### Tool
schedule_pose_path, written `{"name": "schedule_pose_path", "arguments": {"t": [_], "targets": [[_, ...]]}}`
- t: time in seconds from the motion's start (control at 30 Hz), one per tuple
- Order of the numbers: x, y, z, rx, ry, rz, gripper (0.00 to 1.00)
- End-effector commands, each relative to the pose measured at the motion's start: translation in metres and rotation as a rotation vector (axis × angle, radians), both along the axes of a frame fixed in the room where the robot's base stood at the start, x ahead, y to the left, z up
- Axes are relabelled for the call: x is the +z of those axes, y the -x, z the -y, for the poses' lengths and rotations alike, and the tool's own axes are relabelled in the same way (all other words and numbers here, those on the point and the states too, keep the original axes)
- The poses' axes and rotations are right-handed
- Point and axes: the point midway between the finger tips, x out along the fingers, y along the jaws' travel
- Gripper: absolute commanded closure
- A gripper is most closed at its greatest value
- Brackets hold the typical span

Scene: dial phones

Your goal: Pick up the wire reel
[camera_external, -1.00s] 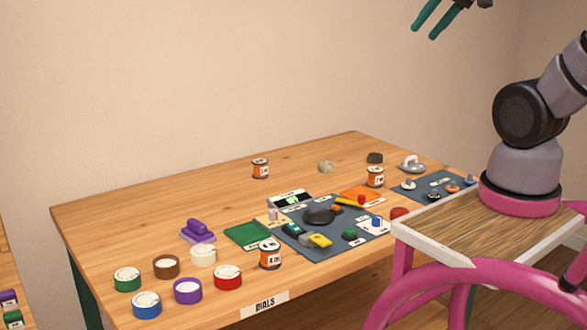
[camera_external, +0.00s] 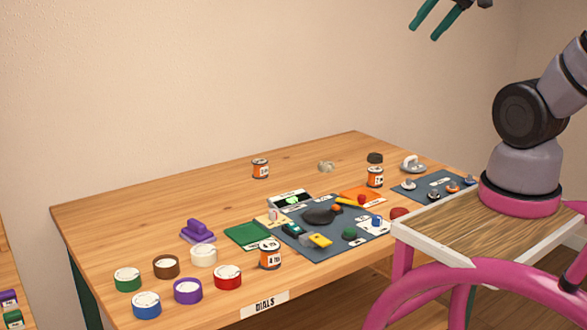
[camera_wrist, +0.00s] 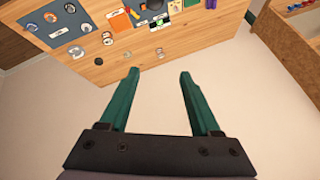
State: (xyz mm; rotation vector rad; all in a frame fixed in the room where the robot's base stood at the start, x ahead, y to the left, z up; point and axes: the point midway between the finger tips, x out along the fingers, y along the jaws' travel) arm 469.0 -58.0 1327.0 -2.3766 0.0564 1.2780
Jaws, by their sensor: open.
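No object is plainly marked as the wire reel. Three small orange, white and black labelled cylinders may be reels: one at the back (camera_external: 260,169), one at the right (camera_external: 375,177) and one near the front edge (camera_external: 270,254). All stand upright on the wooden table (camera_external: 130,225). My gripper (camera_external: 423,33) is high above and beyond the table's right part, far from all of them. In the wrist view my gripper (camera_wrist: 158,72) has its two teal fingers wide apart, with nothing between them.
Coloured rolls, including a blue one (camera_external: 146,305) and a red one (camera_external: 228,277), stand at the front left. A purple block (camera_external: 197,231), a green mat (camera_external: 247,235) and a cluttered grey mat (camera_external: 325,251) lie nearby. The table's back left is clear.

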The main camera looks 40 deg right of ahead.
Motion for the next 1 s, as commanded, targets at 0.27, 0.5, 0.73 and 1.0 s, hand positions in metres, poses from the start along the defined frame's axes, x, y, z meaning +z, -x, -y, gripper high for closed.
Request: {"name": "schedule_pose_path", "arguments": {"t": [0.27,0.5,0.73,1.0], "targets": [[0.0,0.0,0.0,0.0,0.0,0.0,0.01],[-0.011,-0.007,-0.004,0.047,0.029,-0.051,0.01],[-0.068,-0.035,-0.026,0.28,0.213,-0.272,0.01],[-0.149,-0.06,-0.064,0.613,0.555,-0.5,0.01]]}}
